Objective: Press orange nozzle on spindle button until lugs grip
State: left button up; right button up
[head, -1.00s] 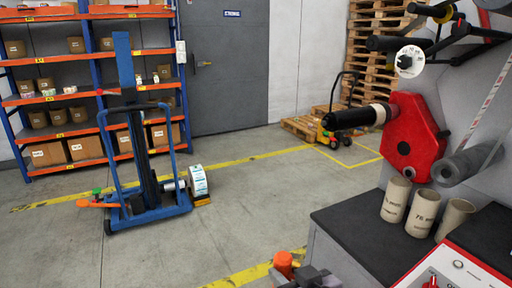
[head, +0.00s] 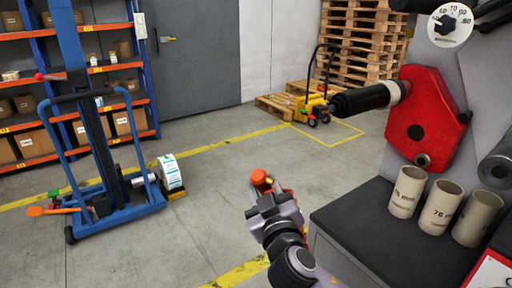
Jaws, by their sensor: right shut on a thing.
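The black spindle (head: 362,98) sticks out to the left from a red housing (head: 428,118) on the machine. A pale core or collar sits at the spindle's root. The spindle button is not clear at this size. My right gripper (head: 264,198) is at the lower middle, shut on a small orange piece (head: 260,178), which looks like the nozzle. The fingers partly hide it. The gripper is below and left of the spindle's free end, clearly apart from it in the picture. My left gripper is not in view.
Several cardboard cores (head: 441,207) stand on the machine's black top (head: 375,225). A blue trolley (head: 130,205) with a label roll (head: 170,173) stands at left. A yellow pallet truck (head: 312,107) and stacked pallets (head: 365,40) are behind. The floor between is free.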

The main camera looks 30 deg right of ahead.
jog(key=w+r+n+t+h, duration=0.1)
jog(key=d+r+n+t+h+b, duration=0.1)
jog(key=w+r+t+h+b, duration=0.1)
jog(key=shift+w+d+r+n, duration=0.2)
jog(key=shift+w+r+n, duration=0.05)
jog(key=shift+w+n, duration=0.15)
jog(key=r+n+t+h+b, duration=0.1)
jog(key=r+n, duration=0.1)
jog(key=w+r+n+t+h+b, duration=0.1)
jog(key=r+n, duration=0.1)
jog(key=shift+w+a+r+t, duration=0.15)
jog(key=shift+w+r+t, duration=0.05)
jog(key=shift+r+t, duration=0.2)
jog(key=shift+w+a+r+n+b, duration=0.1)
jog(key=shift+a+r+n+b, duration=0.1)
jog(key=shift+r+n+b, duration=0.25)
jog(key=d, duration=1)
jog(key=shift+w+d+r+p, duration=0.15)
jog(key=shift+w+d+p, duration=0.05)
jog(key=shift+w+p, duration=0.2)
jog(key=shift+b, duration=0.55)
